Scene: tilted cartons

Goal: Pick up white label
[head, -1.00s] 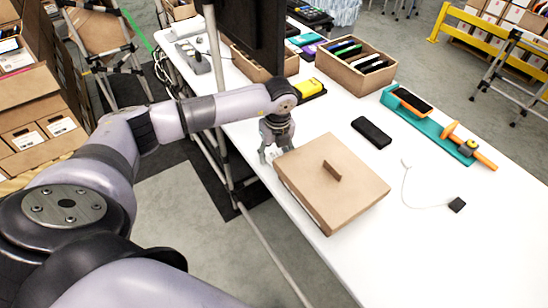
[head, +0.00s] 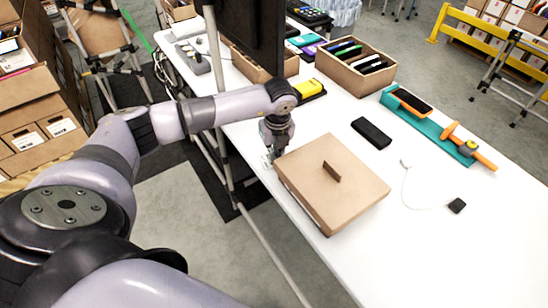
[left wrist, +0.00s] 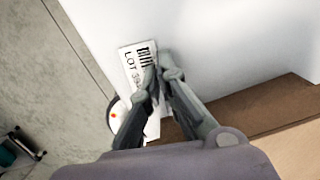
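The white label (left wrist: 134,72) shows in the left wrist view, with a barcode and black "LOT" print. In the head view it is a small white patch (head: 267,158) at the table's near edge. My left gripper (head: 273,150) points down there, just left of the brown carton. In the left wrist view its fingertips (left wrist: 165,72) are close together at the label's right edge, one finger in front of the label; they look shut on that edge. The fingers hide part of the label. My right gripper is not in view.
A closed brown carton (head: 310,180) with a small handle stands right beside the gripper. Behind are a black case (head: 371,132), a yellow item (head: 311,87) and an open divided box (head: 330,75). A teal tray (head: 425,122) and a white cable (head: 406,185) lie to the right.

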